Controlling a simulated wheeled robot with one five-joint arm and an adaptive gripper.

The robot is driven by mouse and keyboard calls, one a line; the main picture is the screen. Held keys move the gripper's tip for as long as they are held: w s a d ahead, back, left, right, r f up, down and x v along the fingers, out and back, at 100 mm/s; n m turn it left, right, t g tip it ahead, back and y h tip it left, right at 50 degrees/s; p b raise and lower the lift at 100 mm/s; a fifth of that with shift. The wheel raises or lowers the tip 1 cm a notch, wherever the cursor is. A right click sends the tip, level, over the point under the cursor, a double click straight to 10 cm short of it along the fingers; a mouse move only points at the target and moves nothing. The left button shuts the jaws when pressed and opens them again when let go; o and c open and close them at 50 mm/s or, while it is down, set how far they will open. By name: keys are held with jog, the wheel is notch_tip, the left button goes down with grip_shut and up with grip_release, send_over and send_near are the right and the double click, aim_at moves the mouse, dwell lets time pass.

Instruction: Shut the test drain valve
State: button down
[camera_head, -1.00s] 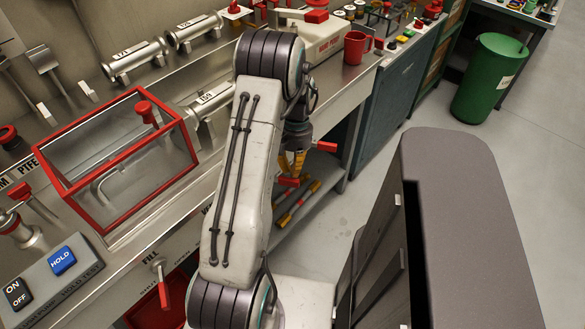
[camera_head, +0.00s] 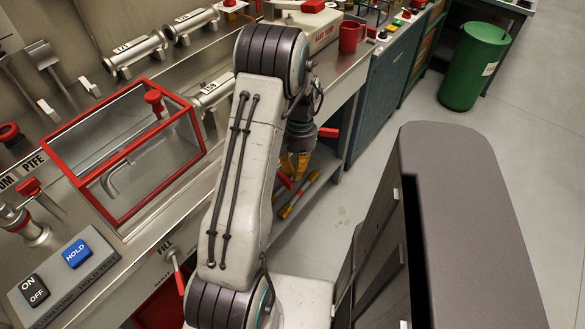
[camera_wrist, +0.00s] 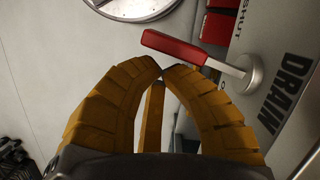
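The drain valve's red lever (camera_wrist: 180,45) shows in the wrist view, on a round metal hub (camera_wrist: 240,74) beside the word DRAIN on the grey panel. The lever points left, out past the panel edge; SHUT is printed above the hub. My gripper (camera_wrist: 162,70) has its yellow fingers drawn together at the tips, just below the lever, with nothing seen between them. Whether they touch the lever I cannot tell. In the head view my gripper (camera_head: 296,168) hangs by the bench front, below a red lever (camera_head: 328,132) that looks like the same one.
The fill valve's red lever (camera_head: 178,275) is on the bench front to the left. A red-framed clear box (camera_head: 130,150), red mug (camera_head: 352,37) and hold-test box (camera_head: 65,278) stand on the bench. A green bin (camera_head: 474,65) stands on open floor.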

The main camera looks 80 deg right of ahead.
jog(key=shift+w+a+b, duration=0.2)
jog(key=shift+a, duration=0.3)
jog(key=shift+w+a+b, duration=0.15)
jog(key=shift+w+a, duration=0.05)
jog(key=shift+a, duration=0.25)
jog(key=shift+w+a, duration=0.1)
jog(key=shift+a, duration=0.1)
